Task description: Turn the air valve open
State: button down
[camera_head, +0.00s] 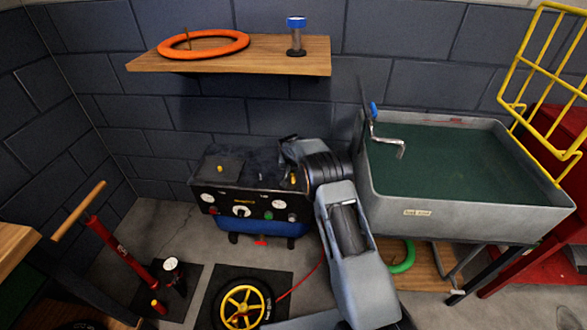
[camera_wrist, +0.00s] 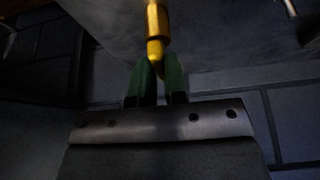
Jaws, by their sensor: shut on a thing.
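A black and blue compressor (camera_head: 262,226) stands on the floor against the back wall, with gauges and knobs on its front. A small yellow knob (camera_head: 220,168) sits on its top at the left. A second small yellow part (camera_head: 293,178) shows at its right end, beside my arm. In the wrist view, my gripper (camera_wrist: 159,78) has its green fingers close together on a yellow, rod-like handle (camera_wrist: 156,25), seemingly the air valve's. The handle's lower tip is between the fingertips. In the head view my arm hides the fingers, and the valve body cannot be made out.
A grey sink (camera_head: 470,221) with a tap (camera_head: 388,140) stands right of my arm. A wooden shelf (camera_head: 200,65) with an orange ring (camera_head: 165,50) hangs above. A red pump (camera_head: 120,252) and a yellow wheel (camera_head: 229,300) are at the lower left. A red hose (camera_head: 302,280) runs near my arm.

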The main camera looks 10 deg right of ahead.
jog(key=shift+d, duration=0.1)
jog(key=n+y, duration=0.1)
jog(key=n, duration=0.1)
jog(key=n+b, duration=0.1)
jog(key=n, duration=0.1)
jog(key=shift+d+f+n+y, duration=0.2)
jog(key=shift+n+y, duration=0.1)
jog(key=shift+y, duration=0.1)
jog(key=n+y+b, duration=0.1)
jog(key=n+b, duration=0.1)
jog(key=n+y+b, duration=0.1)
jog(key=n, duration=0.2)
jog(key=shift+d+n+g+b, duration=0.15)
jog(key=shift+n+g+b, duration=0.15)
jog(key=shift+b, duration=0.1)
jog(key=n+g+y, duration=0.1)
jog(key=n, duration=0.3)
jog(key=shift+w+d+r+b, duration=0.1)
jog(key=shift+w+b, duration=0.05)
jog(key=shift+b, duration=0.25)
jog(key=n+g, duration=0.1)
jog(key=n, duration=0.1)
jog(key=shift+n+y, duration=0.3)
jog(key=shift+n, duration=0.1)
jog(key=shift+n+p, duration=0.4)
jog(key=shift+g, duration=0.3)
jog(key=c, duration=1.2)
grip_release()
jog(key=shift+o, duration=0.2)
